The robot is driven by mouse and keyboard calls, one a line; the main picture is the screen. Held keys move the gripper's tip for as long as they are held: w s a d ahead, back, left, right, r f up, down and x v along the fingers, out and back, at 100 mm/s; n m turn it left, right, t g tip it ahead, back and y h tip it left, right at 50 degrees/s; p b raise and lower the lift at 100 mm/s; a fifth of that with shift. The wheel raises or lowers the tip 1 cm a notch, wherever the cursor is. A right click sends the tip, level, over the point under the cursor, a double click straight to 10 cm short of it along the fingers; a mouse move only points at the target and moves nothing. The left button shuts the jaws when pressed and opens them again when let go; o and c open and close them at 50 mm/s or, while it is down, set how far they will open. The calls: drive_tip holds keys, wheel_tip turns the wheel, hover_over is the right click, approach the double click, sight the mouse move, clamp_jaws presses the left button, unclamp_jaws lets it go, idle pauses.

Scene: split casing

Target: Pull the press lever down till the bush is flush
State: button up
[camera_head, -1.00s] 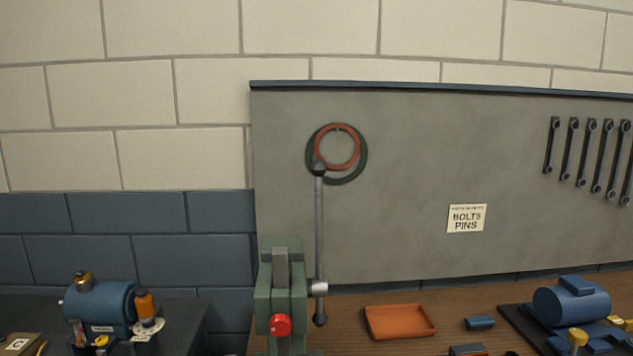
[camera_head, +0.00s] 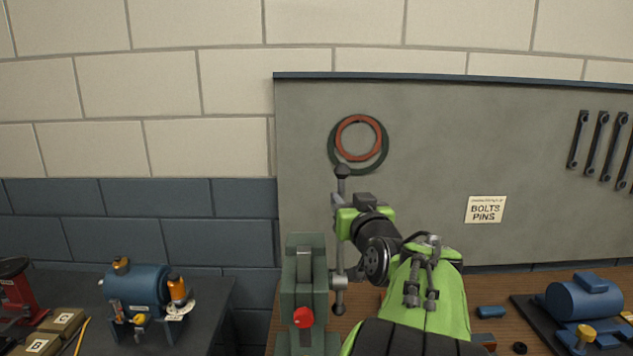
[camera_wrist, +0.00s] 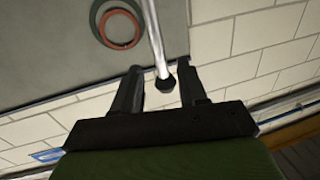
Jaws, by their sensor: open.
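The green arbor press (camera_head: 303,290) stands at the lower middle of the head view, with a red knob on its front. Its grey lever rises upright on the right side to a dark ball end (camera_head: 342,171). My gripper (camera_head: 338,203) is at the upper part of the lever, just below the ball, with my green arm reaching up from below. In the wrist view the lever rod with its dark ball (camera_wrist: 165,84) lies between the two open fingers of my gripper (camera_wrist: 160,82). I cannot see the fingers touching it. The bush is not visible.
A grey wall panel (camera_head: 430,130) stands behind, with red and green rings (camera_head: 358,138) and several wrenches hung on it. A blue motor (camera_head: 580,297) sits on the right of the wooden bench. Another blue machine (camera_head: 138,290) stands on the dark bench at left.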

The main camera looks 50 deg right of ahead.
sight(343, 193)
drive_tip(key=p+x, duration=0.2)
drive_tip(key=x, duration=0.5)
drive_tip(key=shift+w+d, duration=0.1)
drive_tip(key=shift+w, duration=0.05)
drive_tip(key=shift+c, duration=0.2)
clamp_jaws()
idle(0.8)
